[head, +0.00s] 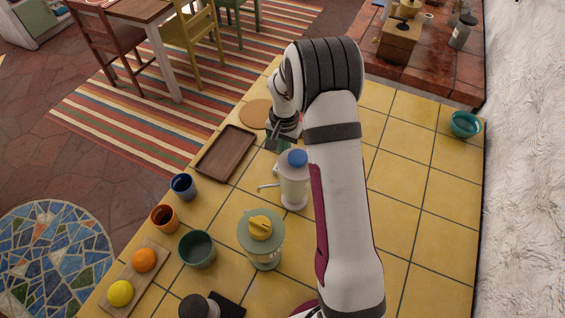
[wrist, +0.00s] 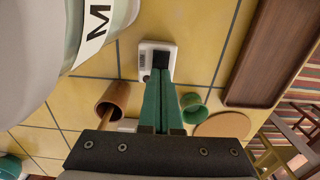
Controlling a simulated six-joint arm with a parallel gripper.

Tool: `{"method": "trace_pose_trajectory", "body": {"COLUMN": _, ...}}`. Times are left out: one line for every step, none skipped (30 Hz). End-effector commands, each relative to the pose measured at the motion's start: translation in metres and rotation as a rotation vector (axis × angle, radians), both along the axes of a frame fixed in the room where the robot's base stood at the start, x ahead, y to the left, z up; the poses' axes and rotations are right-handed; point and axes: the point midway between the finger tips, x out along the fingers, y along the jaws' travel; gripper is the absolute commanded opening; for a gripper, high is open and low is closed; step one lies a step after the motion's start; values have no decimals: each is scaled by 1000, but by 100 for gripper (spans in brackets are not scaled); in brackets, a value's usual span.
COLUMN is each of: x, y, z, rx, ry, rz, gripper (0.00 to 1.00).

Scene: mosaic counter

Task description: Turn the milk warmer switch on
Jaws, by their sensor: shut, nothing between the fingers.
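A white vessel with a blue lid and a side spout (head: 293,185) stands on the yellow tiled counter. In the wrist view, a large pale vessel with an "M" label (wrist: 97,22) fills the upper left; it is probably the same one, the milk warmer. Beside it is a small white switch box (wrist: 146,72) with a dark rocker, partly behind my fingertips. My gripper (wrist: 164,78) is shut and empty, its green fingers pointing at the box. I cannot tell whether they touch it or which way the rocker is set. In the head view my gripper (head: 272,141) is just behind the vessel.
A brown tray (head: 226,153) and a round coaster (head: 255,114) lie near the counter's left edge. A blender-like jar with a yellow top (head: 261,235), cups and fruit stand nearer. In the wrist view a brown cup (wrist: 113,98) and green cup (wrist: 194,106) flank my fingers.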

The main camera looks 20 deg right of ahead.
Motion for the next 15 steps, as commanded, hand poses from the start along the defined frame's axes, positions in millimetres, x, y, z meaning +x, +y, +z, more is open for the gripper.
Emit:
{"method": "trace_pose_trajectory", "body": {"x": 0, "y": 0, "z": -1, "rx": 0, "ry": 0, "rz": 0, "gripper": 0}}
{"method": "trace_pose_trajectory", "body": {"x": 0, "y": 0, "z": -1, "rx": 0, "ry": 0, "rz": 0, "gripper": 0}}
{"method": "trace_pose_trajectory", "body": {"x": 0, "y": 0, "z": -2, "rx": 1, "ry": 1, "rz": 0, "gripper": 0}}
{"method": "trace_pose_trajectory", "body": {"x": 0, "y": 0, "z": -3, "rx": 1, "ry": 1, "rz": 0, "gripper": 0}}
{"method": "trace_pose_trajectory", "body": {"x": 0, "y": 0, "z": -3, "rx": 1, "ry": 1, "rz": 0, "gripper": 0}}
{"method": "trace_pose_trajectory", "body": {"x": 0, "y": 0, "z": -4, "rx": 1, "ry": 1, "rz": 0, "gripper": 0}}
{"method": "trace_pose_trajectory", "body": {"x": 0, "y": 0, "z": -4, "rx": 1, "ry": 1, "rz": -1, "gripper": 0}}
{"method": "trace_pose_trajectory", "body": {"x": 0, "y": 0, "z": -4, "rx": 1, "ry": 1, "rz": -1, "gripper": 0}}
{"method": "trace_pose_trajectory", "body": {"x": 0, "y": 0, "z": -5, "rx": 1, "ry": 1, "rz": -1, "gripper": 0}}
{"method": "trace_pose_trajectory", "body": {"x": 0, "y": 0, "z": -5, "rx": 1, "ry": 1, "rz": -1, "gripper": 0}}
{"method": "trace_pose_trajectory", "body": {"x": 0, "y": 0, "z": -6, "rx": 1, "ry": 1, "rz": -1, "gripper": 0}}
{"method": "trace_pose_trajectory", "body": {"x": 0, "y": 0, "z": -6, "rx": 1, "ry": 1, "rz": -1, "gripper": 0}}
{"method": "trace_pose_trajectory", "body": {"x": 0, "y": 0, "z": -7, "rx": 1, "ry": 1, "rz": -1, "gripper": 0}}
{"method": "trace_pose_trajectory", "body": {"x": 0, "y": 0, "z": -7, "rx": 1, "ry": 1, "rz": -1, "gripper": 0}}
{"method": "trace_pose_trajectory", "body": {"x": 0, "y": 0, "z": -8, "rx": 1, "ry": 1, "rz": -1, "gripper": 0}}
